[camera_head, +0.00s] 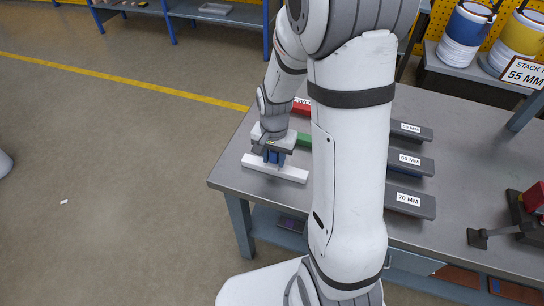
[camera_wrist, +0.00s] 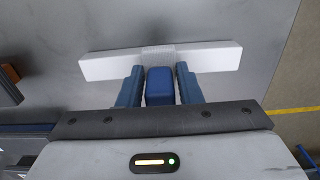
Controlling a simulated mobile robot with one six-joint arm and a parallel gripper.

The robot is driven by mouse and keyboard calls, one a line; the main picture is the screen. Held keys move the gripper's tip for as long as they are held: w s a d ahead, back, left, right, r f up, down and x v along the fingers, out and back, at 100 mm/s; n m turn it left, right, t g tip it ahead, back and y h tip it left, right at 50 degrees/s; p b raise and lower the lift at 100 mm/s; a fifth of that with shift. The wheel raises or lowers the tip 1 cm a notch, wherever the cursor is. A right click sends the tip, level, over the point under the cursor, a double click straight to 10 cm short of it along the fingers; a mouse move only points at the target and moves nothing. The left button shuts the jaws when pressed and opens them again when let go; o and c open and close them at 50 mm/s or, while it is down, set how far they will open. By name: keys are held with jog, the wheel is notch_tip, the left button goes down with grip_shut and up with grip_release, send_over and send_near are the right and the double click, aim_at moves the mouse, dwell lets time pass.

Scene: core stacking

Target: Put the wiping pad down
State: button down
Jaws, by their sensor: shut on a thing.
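The wiping pad is a long white bar (camera_head: 290,173) with a blue grip block on top, at the left part of the grey table. It also shows in the wrist view as a white bar (camera_wrist: 210,56) with its blue block (camera_wrist: 159,86) between the fingers. My gripper (camera_head: 274,157) points down over the pad, and its two blue fingers (camera_wrist: 160,88) stand on either side of the block, shut on it. The pad is level and at or close to the tabletop; I cannot tell whether it touches. My arm hides part of the table's middle.
Grey blocks labelled 50 MM (camera_head: 411,131), 60 MM (camera_head: 412,163) and 70 MM (camera_head: 412,203) lie on the table (camera_head: 470,220) right of my arm. A red piece (camera_head: 301,109) and a green piece (camera_head: 304,139) lie beyond the pad. The table's left edge is near the pad.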

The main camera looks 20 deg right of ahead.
jog(key=shift+f, duration=0.2)
jog(key=c, duration=1)
grip_release()
jog(key=shift+r, duration=0.1)
notch_tip(320, 180, up, 12)
jog(key=shift+r, duration=0.2)
jog(key=s+r+n+t, duration=0.1)
jog(key=s+r+n, duration=0.1)
jog(key=s, duration=0.2)
jog(key=s+r+n, duration=0.2)
jog(key=s, duration=0.3)
jog(key=s+r+n+t, duration=0.1)
jog(key=s+r+n, duration=0.1)
jog(key=s+n, duration=0.1)
jog(key=shift+s+a+t, duration=0.2)
jog(key=shift+s+t, duration=0.1)
jog(key=shift+s, duration=0.6)
